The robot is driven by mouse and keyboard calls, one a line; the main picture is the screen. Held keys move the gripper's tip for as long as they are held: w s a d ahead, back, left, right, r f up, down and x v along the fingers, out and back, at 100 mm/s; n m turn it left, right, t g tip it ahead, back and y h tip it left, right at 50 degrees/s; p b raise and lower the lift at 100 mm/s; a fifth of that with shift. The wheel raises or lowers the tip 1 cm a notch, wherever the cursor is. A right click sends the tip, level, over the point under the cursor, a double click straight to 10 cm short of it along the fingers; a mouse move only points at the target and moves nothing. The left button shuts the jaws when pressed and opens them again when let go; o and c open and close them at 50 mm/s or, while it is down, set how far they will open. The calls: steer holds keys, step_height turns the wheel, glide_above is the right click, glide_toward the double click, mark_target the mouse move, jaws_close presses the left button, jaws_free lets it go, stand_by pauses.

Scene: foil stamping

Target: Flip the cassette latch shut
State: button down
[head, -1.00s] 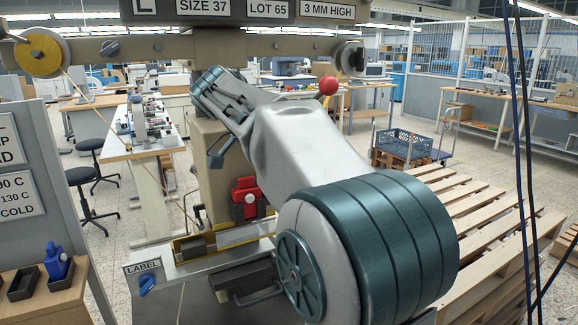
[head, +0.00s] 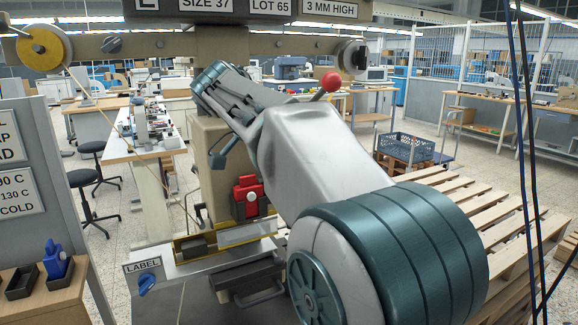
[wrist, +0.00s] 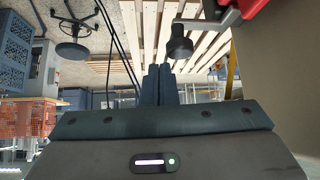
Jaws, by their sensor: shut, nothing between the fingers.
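The stamping machine's beige column (head: 214,140) stands in the middle of the head view. A red part (head: 247,197) with a lighter face sits low on its front; I cannot tell whether this is the cassette latch. In the wrist view, a red part (wrist: 252,6) shows at the top right edge, and a dark round knob (wrist: 180,46) on a grey stem hangs beside it. My gripper (wrist: 160,72) is shut and empty, its fingertips just below and left of that knob in the picture. I cannot tell whether they touch. My arm hides part of the machine in the head view.
A red ball-ended lever (head: 331,82) shows beyond my arm. A yellow-edged bed (head: 195,247) lies below the red part, above a LABEL plate (head: 142,266). A gold spool (head: 45,50) hangs at the left. Wooden pallets (head: 450,200) lie to the right.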

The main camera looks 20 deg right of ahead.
steer(key=w+a+r+p, duration=0.3)
steer(key=a+r+p, duration=0.3)
steer(key=r+p, duration=0.1)
steer(key=shift+r, duration=0.3)
steer(key=shift+s, duration=0.15)
stand_by(0.6)
